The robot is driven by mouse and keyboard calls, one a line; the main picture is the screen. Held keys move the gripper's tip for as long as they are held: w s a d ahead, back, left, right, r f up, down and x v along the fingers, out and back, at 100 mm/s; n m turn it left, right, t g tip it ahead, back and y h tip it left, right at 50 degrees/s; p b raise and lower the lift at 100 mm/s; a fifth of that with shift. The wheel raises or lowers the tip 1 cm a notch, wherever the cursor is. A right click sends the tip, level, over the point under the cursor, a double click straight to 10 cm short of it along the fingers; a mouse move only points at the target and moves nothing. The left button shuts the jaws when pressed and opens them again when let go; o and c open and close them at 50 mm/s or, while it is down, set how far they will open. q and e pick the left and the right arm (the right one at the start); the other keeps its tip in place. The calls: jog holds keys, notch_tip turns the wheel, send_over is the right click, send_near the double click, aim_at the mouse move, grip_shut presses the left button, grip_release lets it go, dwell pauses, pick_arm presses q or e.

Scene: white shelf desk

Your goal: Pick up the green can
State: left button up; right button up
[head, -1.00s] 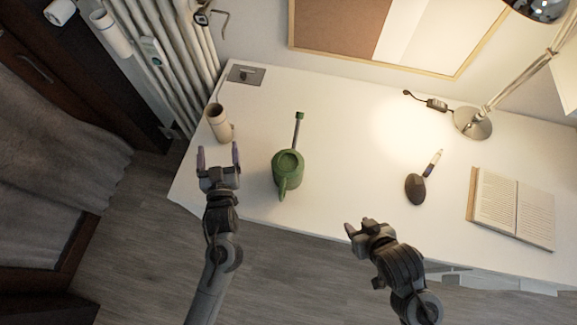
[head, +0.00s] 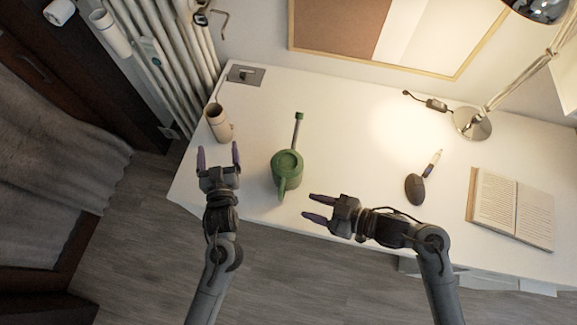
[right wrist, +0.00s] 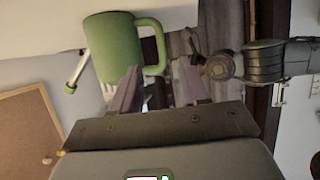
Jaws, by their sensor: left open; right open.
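The green can (head: 287,168) is a watering can with a long spout and a handle. It stands on the white desk near the front edge, its spout toward the wall and its handle toward me. In the right wrist view the can (right wrist: 113,48) shows beyond my fingers, with its handle on the right. My right gripper (head: 312,207) is open and empty, to the right of and nearer to me than the can, fingers pointing left. My left gripper (head: 219,160) is open and empty, to the left of the can, fingers pointing toward the wall. Neither gripper visibly touches the can.
A beige cup (head: 219,124) stands just beyond my left fingers. A dark oval object (head: 415,189), an open book (head: 512,208) and a desk lamp (head: 473,122) are to the right. The desk (head: 345,135) is clear behind and right of the can.

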aim_at(280, 196)
jog(key=x, duration=1)
jog(key=shift+w+a+r, duration=0.15)
jog(key=shift+w+a, duration=0.05)
jog(key=shift+a, duration=0.3)
grip_shut()
jog(key=shift+r, duration=0.1)
